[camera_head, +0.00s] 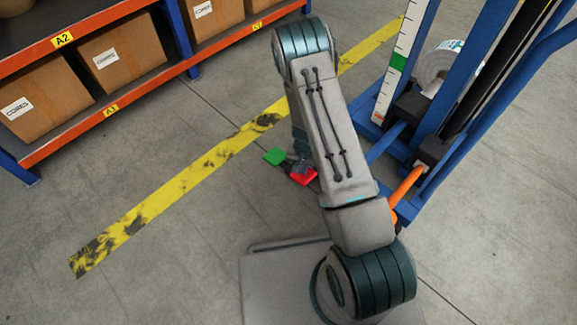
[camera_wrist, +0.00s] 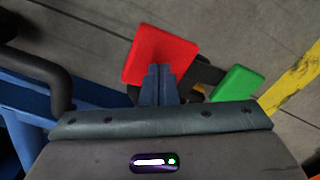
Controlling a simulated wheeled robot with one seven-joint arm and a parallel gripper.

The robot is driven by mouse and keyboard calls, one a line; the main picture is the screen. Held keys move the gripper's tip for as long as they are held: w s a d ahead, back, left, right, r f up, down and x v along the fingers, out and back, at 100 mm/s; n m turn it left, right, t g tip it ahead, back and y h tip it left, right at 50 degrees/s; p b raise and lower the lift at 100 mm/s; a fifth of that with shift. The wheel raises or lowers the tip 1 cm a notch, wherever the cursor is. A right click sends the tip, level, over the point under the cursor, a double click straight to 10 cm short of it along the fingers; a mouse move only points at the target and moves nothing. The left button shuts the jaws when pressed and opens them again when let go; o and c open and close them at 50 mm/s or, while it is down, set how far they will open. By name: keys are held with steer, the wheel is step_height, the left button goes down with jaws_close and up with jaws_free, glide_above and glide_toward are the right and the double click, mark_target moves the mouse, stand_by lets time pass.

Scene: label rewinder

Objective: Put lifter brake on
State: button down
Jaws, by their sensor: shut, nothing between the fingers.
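The lifter (camera_head: 402,122) stands at the right of the head view, with a blue frame and mast. Low on its near side are a red pedal (camera_head: 303,175) and a green pedal (camera_head: 274,157), probably its brake pedals. In the wrist view the red pedal (camera_wrist: 160,55) is straight ahead of my gripper (camera_wrist: 159,68), and the green pedal (camera_wrist: 237,84) is to the right. My gripper is shut and empty, its fingertips overlapping the lower edge of the red pedal in this view. I cannot tell whether they touch it. My arm hides part of the lifter.
An orange and blue shelf (camera_head: 140,88) with cardboard boxes (camera_head: 127,55) stands at the upper left. A worn yellow floor line (camera_head: 205,165) runs diagonally across the floor. The floor left of the pedals is clear. A label roll (camera_head: 436,66) sits on the lifter.

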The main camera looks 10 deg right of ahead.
steer(key=shift+f+b, duration=1.25)
steer(key=shift+f, duration=0.5)
steer(key=shift+r, duration=0.2)
step_height(320, 180, up, 9)
steer(key=p, duration=0.7)
